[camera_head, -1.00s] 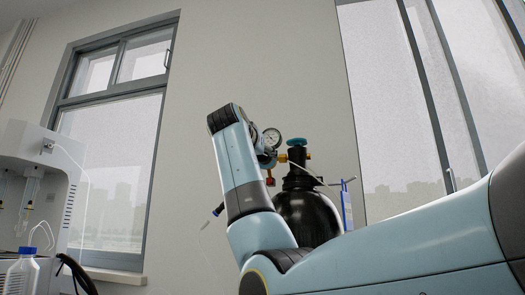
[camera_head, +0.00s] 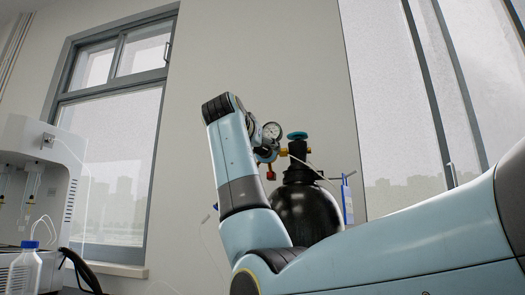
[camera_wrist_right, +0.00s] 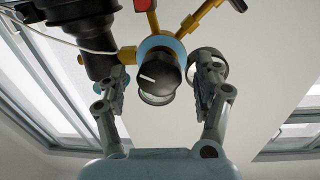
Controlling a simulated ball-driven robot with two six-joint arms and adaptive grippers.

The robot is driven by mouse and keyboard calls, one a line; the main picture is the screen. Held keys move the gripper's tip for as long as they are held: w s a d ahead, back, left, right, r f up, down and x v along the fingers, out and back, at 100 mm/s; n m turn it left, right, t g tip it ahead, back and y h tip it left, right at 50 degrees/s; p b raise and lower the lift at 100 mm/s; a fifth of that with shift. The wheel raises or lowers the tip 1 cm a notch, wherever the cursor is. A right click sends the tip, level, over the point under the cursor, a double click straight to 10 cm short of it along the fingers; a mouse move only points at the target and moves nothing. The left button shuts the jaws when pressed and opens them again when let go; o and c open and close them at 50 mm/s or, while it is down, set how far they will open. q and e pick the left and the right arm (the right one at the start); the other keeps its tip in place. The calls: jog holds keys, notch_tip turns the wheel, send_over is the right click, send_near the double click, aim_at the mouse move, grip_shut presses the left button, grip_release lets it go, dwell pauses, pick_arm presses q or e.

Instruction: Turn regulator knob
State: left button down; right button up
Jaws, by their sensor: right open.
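The regulator sits on a black gas cylinder (camera_head: 308,210), with a round white gauge (camera_head: 272,131) and a blue-green handwheel (camera_head: 297,135) at the top. In the right wrist view the regulator knob (camera_wrist_right: 157,78) is round and black with a white line on its face. My right gripper (camera_wrist_right: 160,70) is open, with one finger on each side of the knob. Gaps show between the fingers and the knob; whether either touches it I cannot tell. In the head view my right arm hides the gripper and knob. My left gripper is out of view.
The dark cylinder neck (camera_wrist_right: 97,58) is close to the left finger in the wrist view, and a round gauge (camera_wrist_right: 209,64) is behind the right finger. A white instrument (camera_head: 40,190) and a blue-capped bottle (camera_head: 25,270) stand at left in the head view.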

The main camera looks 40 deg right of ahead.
jog(key=v, duration=1)
jog(key=shift+a, duration=0.1)
